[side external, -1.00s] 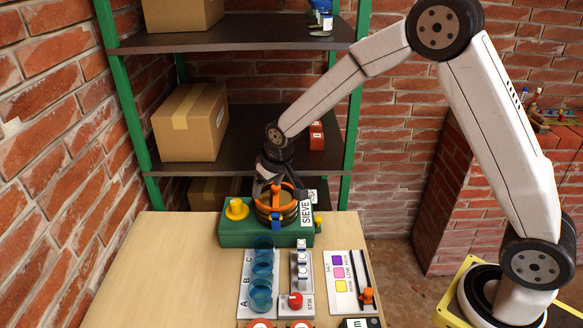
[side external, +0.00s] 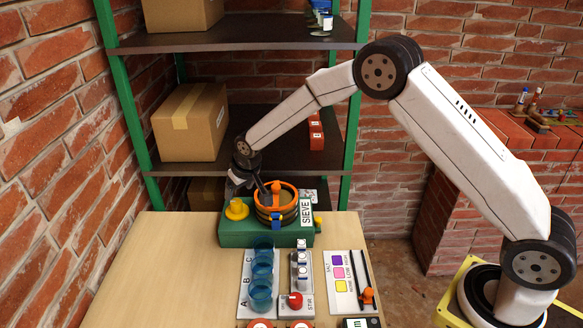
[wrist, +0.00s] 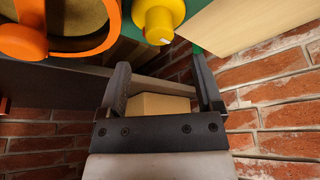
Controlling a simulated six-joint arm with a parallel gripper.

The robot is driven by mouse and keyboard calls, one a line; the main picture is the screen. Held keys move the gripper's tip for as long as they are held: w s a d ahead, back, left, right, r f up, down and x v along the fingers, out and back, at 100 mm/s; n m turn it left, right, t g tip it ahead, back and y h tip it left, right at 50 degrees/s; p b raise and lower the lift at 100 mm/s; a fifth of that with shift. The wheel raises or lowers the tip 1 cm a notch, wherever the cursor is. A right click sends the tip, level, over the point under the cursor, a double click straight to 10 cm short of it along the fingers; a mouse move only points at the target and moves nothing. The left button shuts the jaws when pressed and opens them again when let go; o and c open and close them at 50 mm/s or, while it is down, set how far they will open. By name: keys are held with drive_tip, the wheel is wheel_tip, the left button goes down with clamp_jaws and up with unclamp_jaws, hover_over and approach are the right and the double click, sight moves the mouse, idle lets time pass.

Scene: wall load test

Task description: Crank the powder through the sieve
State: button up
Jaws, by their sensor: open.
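The sieve (side external: 262,212) is a round drum with an orange rim on a green base (side external: 240,238) with a white SIEVE label. Tan powder (wrist: 80,15) shows inside the rim in the wrist view. An orange knob (side external: 277,187) stands at the rim, also seen in the wrist view (wrist: 22,42). A yellow knob (side external: 237,209) sits at the left of the base. My gripper (wrist: 160,78) is open and empty, behind and left of the drum, with the yellow knob beyond its fingertips. Its fingers are partly hidden in the side view.
Cups (side external: 261,289) stand on a panel marked A, B, C. Beside it are a STIR panel with a red knob (side external: 295,299) and a labelled slider panel (side external: 346,283). A shelf with a cardboard box (side external: 190,122) rises close behind. The table's left side (side external: 160,265) is clear.

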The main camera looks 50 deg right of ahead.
sight(236, 202)
drive_tip(key=shift+x, duration=3.45)
clamp_jaws()
